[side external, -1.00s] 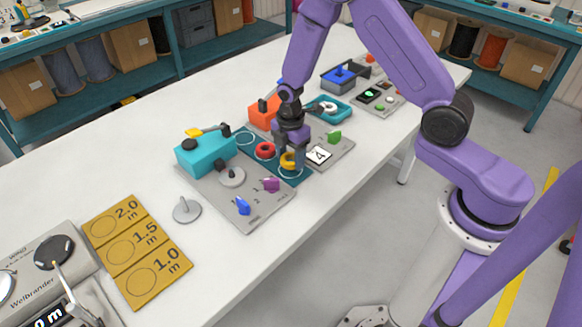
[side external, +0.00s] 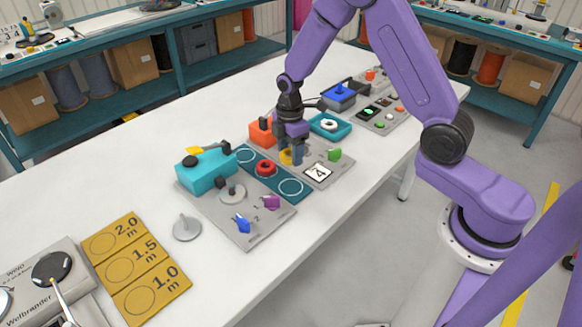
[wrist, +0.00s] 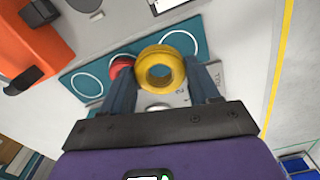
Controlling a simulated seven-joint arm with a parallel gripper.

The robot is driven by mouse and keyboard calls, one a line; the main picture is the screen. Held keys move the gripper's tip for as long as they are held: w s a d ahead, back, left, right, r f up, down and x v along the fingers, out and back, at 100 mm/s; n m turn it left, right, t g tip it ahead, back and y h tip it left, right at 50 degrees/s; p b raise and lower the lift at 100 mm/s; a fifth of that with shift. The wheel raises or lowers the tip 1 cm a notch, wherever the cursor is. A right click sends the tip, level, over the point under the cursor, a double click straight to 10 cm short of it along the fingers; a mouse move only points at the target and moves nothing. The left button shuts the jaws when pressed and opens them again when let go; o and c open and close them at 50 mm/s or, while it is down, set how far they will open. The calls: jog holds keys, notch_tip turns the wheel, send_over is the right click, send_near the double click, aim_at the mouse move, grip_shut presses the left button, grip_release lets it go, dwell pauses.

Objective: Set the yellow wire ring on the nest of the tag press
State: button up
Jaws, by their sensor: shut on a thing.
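My gripper (side external: 292,158) is shut on the yellow wire ring (side external: 286,156) and holds it up, apart from the teal strip. In the wrist view the ring (wrist: 160,70) sits flat between the two fingertips (wrist: 163,80), its hole facing the camera. An orange press (side external: 262,131) stands just beyond the gripper on a grey plate with a tag marked 4 (side external: 317,172). In the side view my gripper hides that seat. I cannot tell for certain which machine is the tag press.
The teal strip (side external: 268,181) bears a red ring (side external: 265,168) in its middle circle; its two end circles are empty. A teal machine (side external: 205,170) with a grey round seat (side external: 232,192) stands left. A teal tray (side external: 330,126) holds a white ring.

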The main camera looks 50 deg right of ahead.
jog(key=w+d+m, duration=0.2)
jog(key=d+m, duration=0.1)
jog(key=w+d+m, duration=0.2)
jog(key=d+m, duration=0.1)
jog(key=d, duration=0.1)
jog(key=w+d+f+m, duration=0.1)
jog(key=w+d+m, duration=0.1)
jog(key=d+m, duration=0.1)
jog(key=shift+w+d+f+m, duration=0.1)
jog(key=shift+w+d+m, duration=0.25)
jog(key=shift+d, duration=0.35)
jog(key=shift+f, duration=1.7)
jog(key=shift+f, duration=0.1)
jog(key=shift+f, duration=0.85)
jog(key=o, duration=1.1)
jog(key=shift+o, duration=0.2)
